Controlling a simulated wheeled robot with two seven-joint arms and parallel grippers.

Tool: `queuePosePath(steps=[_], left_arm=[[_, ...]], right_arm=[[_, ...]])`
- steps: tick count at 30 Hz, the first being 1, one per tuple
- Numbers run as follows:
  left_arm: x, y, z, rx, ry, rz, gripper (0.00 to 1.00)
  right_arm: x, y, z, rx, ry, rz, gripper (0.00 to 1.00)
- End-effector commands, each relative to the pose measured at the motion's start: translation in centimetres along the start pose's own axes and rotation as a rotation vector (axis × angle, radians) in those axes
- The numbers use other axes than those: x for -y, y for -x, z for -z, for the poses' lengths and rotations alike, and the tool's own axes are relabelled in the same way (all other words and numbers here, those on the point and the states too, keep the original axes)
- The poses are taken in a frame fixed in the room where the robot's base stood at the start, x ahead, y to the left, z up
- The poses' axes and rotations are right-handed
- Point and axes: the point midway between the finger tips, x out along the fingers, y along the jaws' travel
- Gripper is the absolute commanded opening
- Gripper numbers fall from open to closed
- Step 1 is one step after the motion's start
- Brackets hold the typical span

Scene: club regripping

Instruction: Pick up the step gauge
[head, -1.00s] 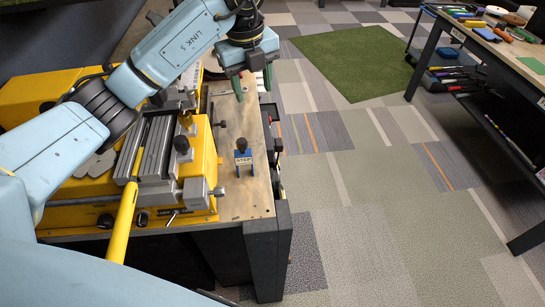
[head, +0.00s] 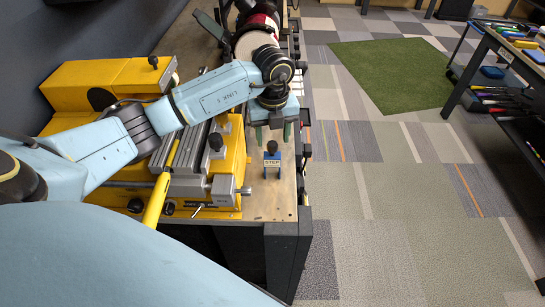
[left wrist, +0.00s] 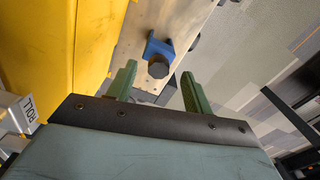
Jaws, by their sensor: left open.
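The step gauge (head: 271,162) is a small blue block with a "STEP" label and a black knob on top. It stands upright on the wooden bench top (head: 268,203), right of the yellow machine. In the left wrist view the step gauge (left wrist: 160,48) lies ahead, between and beyond the fingertips. My left gripper (head: 273,132) is above and behind the gauge in the head view, with its two green fingers apart and empty. The fingers also show in the left wrist view (left wrist: 160,80). They do not touch the gauge. My right gripper is not in view.
The yellow machine (head: 228,165) with a grey vise and a yellow-handled club stands close left of the gauge. The bench's right edge is close by, with tools hanging along it. Open floor (head: 390,220) lies to the right, and a tool table (head: 510,62) stands beyond.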

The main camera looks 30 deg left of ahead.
Motion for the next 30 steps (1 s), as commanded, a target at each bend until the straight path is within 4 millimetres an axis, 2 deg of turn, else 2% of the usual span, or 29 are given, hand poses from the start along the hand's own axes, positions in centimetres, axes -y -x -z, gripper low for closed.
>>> queuePosePath(steps=[2, 6, 15, 26, 27, 30], left_arm=[[-0.3, -1.1, 0.2, -0.004, 0.0, -0.003, 0.51], [-0.2, -2.8, 0.1, -0.001, 0.001, -0.001, 0.51], [-0.2, -3.3, 0.1, 0.001, 0.0, 0.0, 0.5], [-0.2, -3.2, 0.1, 0.001, 0.0, 0.0, 0.03], [-0.2, -3.2, 0.1, 0.001, 0.0, 0.0, 0.0], [-0.1, -3.2, 0.0, 0.001, 0.0, 0.001, 0.0]], right_arm=[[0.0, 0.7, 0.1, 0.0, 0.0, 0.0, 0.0], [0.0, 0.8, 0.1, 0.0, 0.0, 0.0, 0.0], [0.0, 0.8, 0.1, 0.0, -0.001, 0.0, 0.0], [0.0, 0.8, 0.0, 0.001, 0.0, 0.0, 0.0], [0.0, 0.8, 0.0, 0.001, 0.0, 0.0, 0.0], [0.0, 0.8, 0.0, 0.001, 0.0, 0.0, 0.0]])
